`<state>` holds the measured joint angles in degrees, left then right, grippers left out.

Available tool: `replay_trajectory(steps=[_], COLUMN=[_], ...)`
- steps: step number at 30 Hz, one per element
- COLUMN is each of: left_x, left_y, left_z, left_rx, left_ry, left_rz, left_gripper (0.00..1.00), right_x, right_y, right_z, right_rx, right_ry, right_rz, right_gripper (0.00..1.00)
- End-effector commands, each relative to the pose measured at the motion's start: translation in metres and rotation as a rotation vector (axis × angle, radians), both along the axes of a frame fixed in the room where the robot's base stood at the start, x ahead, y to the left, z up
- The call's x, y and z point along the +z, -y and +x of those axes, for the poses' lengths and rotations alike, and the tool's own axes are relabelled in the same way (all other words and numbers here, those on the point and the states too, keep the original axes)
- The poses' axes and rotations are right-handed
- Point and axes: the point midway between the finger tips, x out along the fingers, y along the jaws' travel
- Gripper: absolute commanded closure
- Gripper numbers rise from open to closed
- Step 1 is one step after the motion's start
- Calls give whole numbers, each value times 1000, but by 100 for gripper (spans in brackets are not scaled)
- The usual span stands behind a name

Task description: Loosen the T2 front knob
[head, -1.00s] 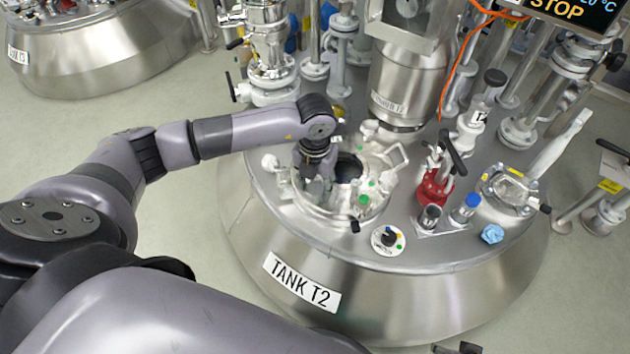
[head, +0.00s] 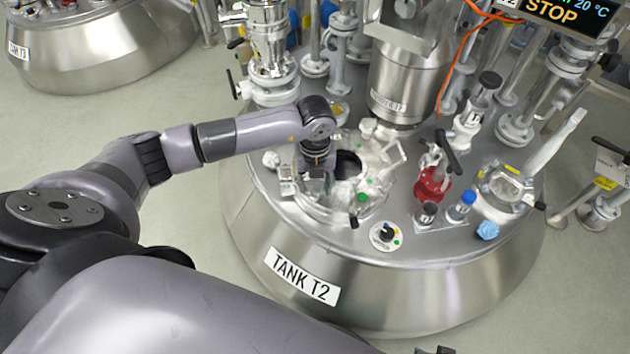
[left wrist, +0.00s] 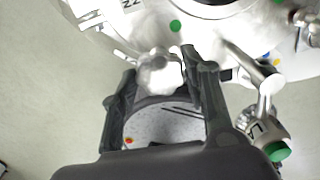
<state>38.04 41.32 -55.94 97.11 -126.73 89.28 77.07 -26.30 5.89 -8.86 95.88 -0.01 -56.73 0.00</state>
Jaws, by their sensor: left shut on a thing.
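Tank T2 (head: 370,285) is a steel vessel with a round hatch (head: 345,212) on its top. My left gripper (head: 315,190) comes down at the hatch's front left side. In the left wrist view, my left gripper (left wrist: 160,78) has a white lobed knob (left wrist: 160,73) between its two dark fingertips and is shut on it. In the head view the gripper hides this knob. Another pale knob (head: 271,161) sits at the hatch's left edge. My right gripper cannot be made out.
A dark selector dial (head: 387,232), a red valve (head: 433,184), a blue-capped bottle (head: 462,205) and a crumpled blue cloth (head: 487,230) are right of the hatch. A steel column (head: 405,85) rises behind it. Open floor lies left of the tank.

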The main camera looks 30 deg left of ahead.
Motion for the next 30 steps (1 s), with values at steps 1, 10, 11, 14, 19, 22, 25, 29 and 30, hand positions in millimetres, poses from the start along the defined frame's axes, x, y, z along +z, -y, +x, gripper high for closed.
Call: replay_trajectory(steps=[1,10,11,14,19,22,25,29,30], left_x=[-5,-5,-5,-4,-2,-1,-1,5,9], left_y=[1,1,1,1,0,0,0,0,0], left_z=[-5,-5,-5,-3,-2,-1,-1,0,0], left_rx=[-2,-3,-3,-2,-2,-1,-1,-1,-1], left_ry=[-13,-13,-12,-9,-5,-4,-2,0,1], left_rz=[0,0,0,0,0,0,0,0,0], left_gripper=[86,55,53,46,38,38,38,38,38], right_x=[-1,-1,-1,-1,0,0,0,1,1], right_y=[0,0,0,0,0,0,0,-1,-1], right_z=[0,0,0,0,0,0,0,1,1], right_rx=[0,0,0,0,0,0,0,-1,0], right_ry=[0,0,0,0,0,0,1,2,2], right_rz=[0,0,0,0,0,0,0,2,1], right_gripper=[60,60,60,60,60,60,60,60,60])
